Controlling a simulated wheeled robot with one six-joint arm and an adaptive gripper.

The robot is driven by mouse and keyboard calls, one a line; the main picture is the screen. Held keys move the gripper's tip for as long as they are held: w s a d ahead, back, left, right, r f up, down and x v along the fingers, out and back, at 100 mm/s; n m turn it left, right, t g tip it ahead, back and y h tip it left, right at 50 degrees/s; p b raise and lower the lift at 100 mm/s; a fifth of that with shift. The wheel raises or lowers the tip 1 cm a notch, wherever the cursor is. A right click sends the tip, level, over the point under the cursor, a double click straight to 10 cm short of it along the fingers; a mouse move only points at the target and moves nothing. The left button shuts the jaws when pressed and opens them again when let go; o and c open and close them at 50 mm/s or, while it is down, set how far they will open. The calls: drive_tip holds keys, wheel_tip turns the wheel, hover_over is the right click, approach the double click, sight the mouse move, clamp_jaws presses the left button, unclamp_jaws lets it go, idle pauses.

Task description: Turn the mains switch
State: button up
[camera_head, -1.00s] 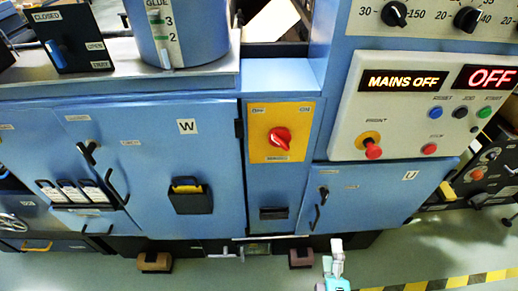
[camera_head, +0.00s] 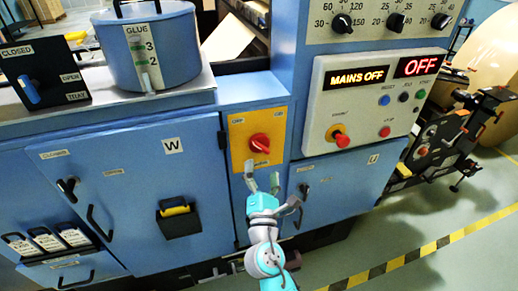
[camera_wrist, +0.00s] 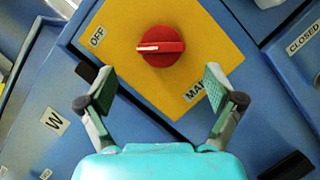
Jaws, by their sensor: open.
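The mains switch is a red rotary knob (camera_head: 260,143) on a yellow plate (camera_head: 239,130) on the front of the blue machine. In the wrist view the knob (camera_wrist: 160,46) sits at the top centre, its white mark on the left, between an OFF label (camera_wrist: 97,37) and a partly hidden label starting MA (camera_wrist: 196,92). My gripper (camera_head: 262,180) is just below the plate in the head view. In the wrist view my gripper (camera_wrist: 164,85) is open and empty, its fingertips apart and short of the knob. The lit display (camera_head: 357,78) reads MAINS OFF.
A second red display (camera_head: 422,66) reads OFF. A red button (camera_head: 341,140) and several small buttons sit on the white panel (camera_head: 318,115) to the right. A blue glue pot (camera_head: 182,50) stands on the ledge at left. Cabinet doors with black handles (camera_head: 99,222) flank the switch.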

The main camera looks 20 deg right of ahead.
sight(262, 150)
drive_tip(key=x, duration=0.7)
drive_tip(key=shift+w+d, duration=0.25)
drive_tip(key=shift+w, duration=0.1)
drive_tip(key=c, duration=1.1)
